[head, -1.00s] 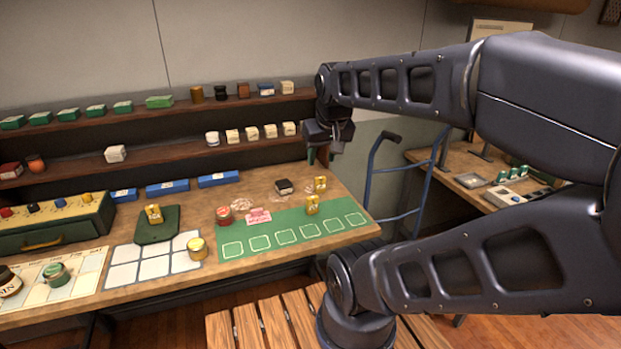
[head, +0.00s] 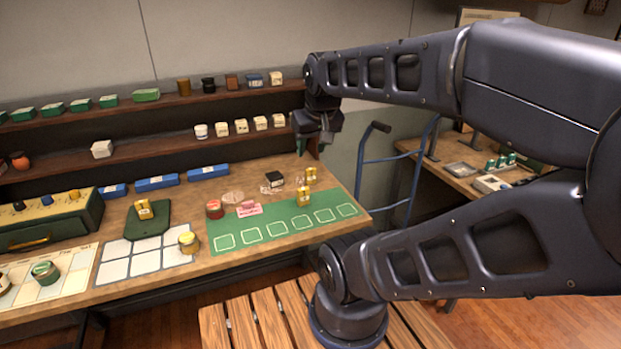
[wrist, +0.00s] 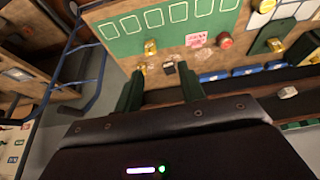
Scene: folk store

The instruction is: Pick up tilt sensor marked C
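Several small yellow blocks stand on the workbench; their letters are too small to read, so I cannot tell which is marked C. One yellow block (head: 303,196) stands on the back edge of the green mat (head: 222,248). A second yellow block (head: 311,175) stands behind it, near a black-topped box (head: 273,180). A third yellow block (head: 144,209) sits on a dark green pad (head: 148,226) at the left. My gripper (wrist: 160,84) has its green fingers apart, with nothing seen between them. In the head view it hangs above the bench's back right corner.
A yellow-lidded tin (head: 188,242) stands on the white grid. Blue bins (head: 157,183) and shelves line the back wall. A blue hand truck (head: 391,180) stands right of the bench.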

